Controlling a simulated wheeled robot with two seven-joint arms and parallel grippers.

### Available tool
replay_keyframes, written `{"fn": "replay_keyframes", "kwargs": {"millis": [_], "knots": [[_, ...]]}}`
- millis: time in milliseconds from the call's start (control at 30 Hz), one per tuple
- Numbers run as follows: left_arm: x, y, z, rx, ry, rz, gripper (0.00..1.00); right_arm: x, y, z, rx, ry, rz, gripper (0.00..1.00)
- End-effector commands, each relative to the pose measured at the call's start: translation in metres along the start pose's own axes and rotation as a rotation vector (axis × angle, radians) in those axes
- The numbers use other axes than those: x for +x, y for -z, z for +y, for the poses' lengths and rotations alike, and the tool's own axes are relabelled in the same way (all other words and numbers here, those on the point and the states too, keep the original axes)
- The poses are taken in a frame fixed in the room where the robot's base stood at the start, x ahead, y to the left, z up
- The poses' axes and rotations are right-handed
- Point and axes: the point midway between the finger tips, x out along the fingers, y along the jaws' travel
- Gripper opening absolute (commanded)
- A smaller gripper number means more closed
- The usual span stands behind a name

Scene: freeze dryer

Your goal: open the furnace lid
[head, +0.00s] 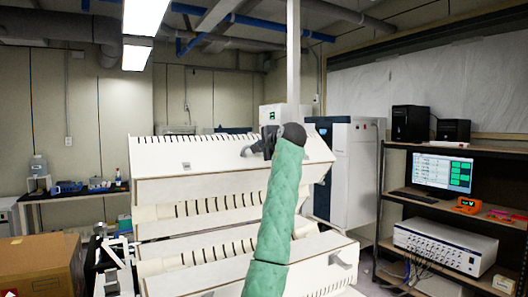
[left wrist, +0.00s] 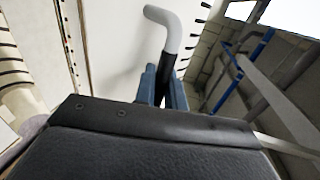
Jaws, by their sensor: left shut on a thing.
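The furnace lid (head: 230,183) is the long white upper section of the furnace (head: 190,252) in the middle of the head view. It sits raised and tilted, with a gap showing a slotted interior below it. My left gripper (head: 262,146) is at the lid's upper front, at the end of my green-sleeved arm. In the left wrist view, the blue fingers of my left gripper (left wrist: 162,85) are shut on a grey bent handle (left wrist: 168,22) beside the white lid surface (left wrist: 112,40). The arm hides part of the lid and furnace. My right gripper is not in view.
A shelf rack at right holds a monitor (head: 442,172) and a white instrument box (head: 445,247). A tall white cabinet (head: 352,170) stands behind the furnace. A cardboard box (head: 40,268) is at lower left, with a side table (head: 75,194) behind it.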

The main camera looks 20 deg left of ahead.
Motion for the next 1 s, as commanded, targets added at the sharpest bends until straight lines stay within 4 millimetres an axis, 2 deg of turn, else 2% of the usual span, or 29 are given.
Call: {"fn": "replay_keyframes", "kwargs": {"millis": [367,400,467,867,1000], "knots": [[0.0013,0.0004,-0.0001,0.000,-0.001,0.000,0.00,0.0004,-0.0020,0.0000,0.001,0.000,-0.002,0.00],[0.0013,0.0004,0.0000,0.000,-0.001,0.000,0.17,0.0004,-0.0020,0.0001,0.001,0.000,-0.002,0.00],[0.0013,0.0004,0.0000,0.000,-0.001,0.000,0.29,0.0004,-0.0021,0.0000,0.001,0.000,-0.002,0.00],[0.0003,0.0005,0.0003,0.000,-0.001,0.001,0.30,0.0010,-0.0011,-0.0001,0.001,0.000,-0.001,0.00],[-0.0070,0.0009,0.0020,0.000,-0.001,0.001,0.30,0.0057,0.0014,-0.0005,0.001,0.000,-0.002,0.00]]}}
